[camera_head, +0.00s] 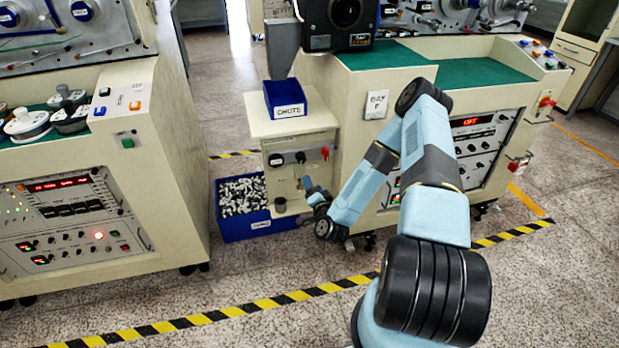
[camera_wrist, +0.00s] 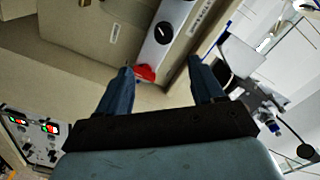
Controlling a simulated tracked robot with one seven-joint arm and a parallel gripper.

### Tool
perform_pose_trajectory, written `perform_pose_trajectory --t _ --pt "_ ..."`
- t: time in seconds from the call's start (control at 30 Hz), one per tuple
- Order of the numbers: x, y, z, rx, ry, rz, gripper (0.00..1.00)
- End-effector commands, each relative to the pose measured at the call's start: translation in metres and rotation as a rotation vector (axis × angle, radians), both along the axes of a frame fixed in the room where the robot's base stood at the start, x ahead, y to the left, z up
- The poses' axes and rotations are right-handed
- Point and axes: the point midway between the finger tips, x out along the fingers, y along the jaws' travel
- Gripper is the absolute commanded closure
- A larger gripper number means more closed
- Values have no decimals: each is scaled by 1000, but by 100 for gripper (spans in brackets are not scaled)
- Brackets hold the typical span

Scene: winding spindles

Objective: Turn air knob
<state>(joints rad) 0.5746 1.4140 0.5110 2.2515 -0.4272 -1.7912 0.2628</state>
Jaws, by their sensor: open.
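A small cream cabinet (camera_head: 258,128) carries a grey panel with two black knobs, a left one (camera_head: 276,160) and a right one (camera_head: 301,157), and a red knob (camera_head: 325,153) at its right end. The labels are too small to read, so I cannot tell which is the air knob. My gripper (camera_head: 308,184) is low in front of the cabinet, below the red knob. In the wrist view my gripper (camera_wrist: 159,68) is open and empty. The red knob (camera_wrist: 146,73) shows between the fingertips, partly beside the left finger. A black knob (camera_wrist: 163,32) with a white pointer lies beyond it.
A blue CHUTE bin (camera_head: 285,99) sits on the cabinet. A blue crate (camera_head: 238,228) of small pale parts stands on the floor at its left. Machines flank the cabinet. Striped tape (camera_head: 229,311) crosses the clear floor in front.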

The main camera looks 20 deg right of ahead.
Motion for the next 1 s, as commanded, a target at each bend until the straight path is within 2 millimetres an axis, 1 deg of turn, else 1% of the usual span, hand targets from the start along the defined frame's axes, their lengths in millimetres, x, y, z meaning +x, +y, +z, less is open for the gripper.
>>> perform_pose_trajectory --t 0.13,0.3,0.4,0.5,0.67,0.77,0.87,1.0 --pt "1 5 -5 -168 12 14 33" --pt "6 5 -4 -390 8 16 33" --pt "9 4 -1 -488 0 12 33" --pt "11 4 2 -550 -7 8 33" --pt "16 3 4 -584 -11 4 33" --pt "25 2 4 -584 -13 3 33" --pt "39 2 5 -583 -14 2 33" --pt "64 3 5 -582 -14 2 33"
